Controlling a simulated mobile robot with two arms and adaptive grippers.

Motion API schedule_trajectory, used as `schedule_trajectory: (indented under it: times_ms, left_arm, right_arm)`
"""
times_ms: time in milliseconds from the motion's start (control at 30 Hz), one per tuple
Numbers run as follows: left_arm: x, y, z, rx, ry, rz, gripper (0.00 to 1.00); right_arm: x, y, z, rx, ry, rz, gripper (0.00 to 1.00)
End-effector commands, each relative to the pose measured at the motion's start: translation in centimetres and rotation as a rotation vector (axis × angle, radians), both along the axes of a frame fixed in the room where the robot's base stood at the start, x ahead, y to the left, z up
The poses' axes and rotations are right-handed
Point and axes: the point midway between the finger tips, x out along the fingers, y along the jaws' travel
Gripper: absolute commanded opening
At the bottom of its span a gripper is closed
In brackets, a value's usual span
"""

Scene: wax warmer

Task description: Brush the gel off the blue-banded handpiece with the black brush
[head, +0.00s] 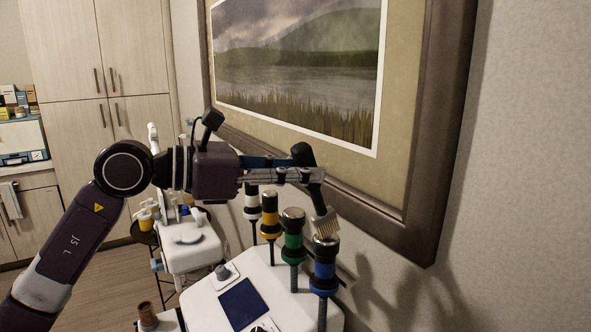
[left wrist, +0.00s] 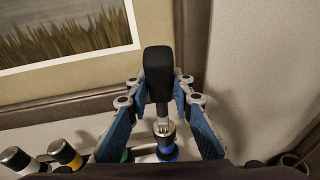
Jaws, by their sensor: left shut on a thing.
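My left gripper (head: 318,175) is shut on the black brush (head: 316,193), with the brush's head end hanging down to the right. Its pale bristles (head: 326,225) overlap the top of the blue-banded handpiece (head: 324,271) in the head view; I cannot tell if they touch it. The handpiece stands upright, last in a row at the machine's right side. In the left wrist view the brush's black handle (left wrist: 158,72) sits between the two blue-sided fingers, and the blue-banded handpiece (left wrist: 166,151) shows below it. I cannot make out gel on it. My right gripper is not in view.
Green- (head: 292,240), yellow- (head: 270,215) and white-banded (head: 252,203) handpieces stand close by in the row. The white machine top (head: 208,303) has a dark screen. A framed picture (head: 405,160) hangs on the wall just behind. A brown cup (head: 147,313) is at lower left.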

Motion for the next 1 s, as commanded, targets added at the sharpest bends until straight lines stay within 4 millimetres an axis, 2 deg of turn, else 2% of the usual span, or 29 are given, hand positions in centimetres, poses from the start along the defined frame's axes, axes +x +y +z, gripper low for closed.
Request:
schedule_trajectory:
  times_ms: [100,400,733,1000]
  left_arm:
    - [0.4,-0.6,0.1,0.001,0.000,0.000,0.00]
    - [0.4,-0.5,0.0,0.001,0.000,0.001,0.00]
    - [-0.8,1.2,-0.1,0.001,-0.002,0.003,0.00]
    - [-1.0,1.4,0.1,0.000,-0.001,0.000,0.00]
  right_arm:
    - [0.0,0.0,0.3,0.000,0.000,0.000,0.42]
    - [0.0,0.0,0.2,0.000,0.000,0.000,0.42]
    - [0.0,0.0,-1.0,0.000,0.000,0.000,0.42]
    - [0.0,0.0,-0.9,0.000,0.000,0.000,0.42]
